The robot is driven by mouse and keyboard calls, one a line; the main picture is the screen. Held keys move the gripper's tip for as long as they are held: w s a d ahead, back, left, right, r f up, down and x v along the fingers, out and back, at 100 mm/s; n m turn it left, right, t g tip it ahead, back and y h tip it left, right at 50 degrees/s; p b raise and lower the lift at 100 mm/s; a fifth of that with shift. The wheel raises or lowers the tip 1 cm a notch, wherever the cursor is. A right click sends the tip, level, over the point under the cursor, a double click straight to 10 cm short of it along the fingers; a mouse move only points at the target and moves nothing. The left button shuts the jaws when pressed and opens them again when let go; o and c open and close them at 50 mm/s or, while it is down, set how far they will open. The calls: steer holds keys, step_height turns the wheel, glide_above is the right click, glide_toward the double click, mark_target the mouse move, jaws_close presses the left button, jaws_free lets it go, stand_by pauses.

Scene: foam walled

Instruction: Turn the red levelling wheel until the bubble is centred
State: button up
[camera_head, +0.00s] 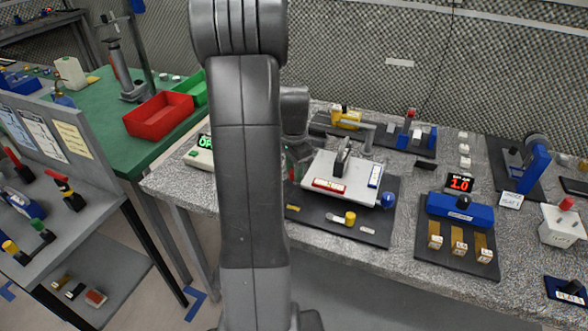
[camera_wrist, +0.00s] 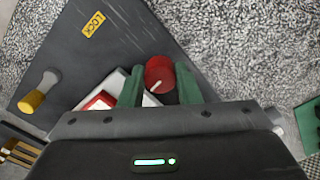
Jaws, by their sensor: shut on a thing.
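The red levelling wheel (camera_wrist: 160,74) shows in the wrist view, with a pale mark on its top. My gripper (camera_wrist: 160,88) has its two green fingers on either side of it, shut on it. In the head view the white levelling plate (camera_head: 328,168) sits on a dark base (camera_head: 324,222). A red-framed vial (camera_head: 329,186) and a blue-framed vial (camera_head: 375,175) lie on the plate. The bubbles are too small to make out. In the head view my arm hides most of the wheel. A blue knob (camera_head: 388,200) stands at the plate's right corner.
A yellow-capped lever (camera_head: 350,218) stands at the base's front; a yellow LOCK label (camera_wrist: 93,24) lies on the base. A blue device with several yellow keys (camera_head: 459,210) is to the right. A green-lit display box (camera_head: 202,151) stands left of my arm.

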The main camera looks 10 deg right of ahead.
mark_target(293, 171)
steer(key=o, duration=1)
step_height(293, 171, up, 7)
steer(key=p, duration=0.5)
steer(key=shift+w, duration=0.1)
steer(key=shift+r+p, duration=0.45)
steer(key=shift+r, duration=0.1)
steer(key=shift+a, duration=0.15)
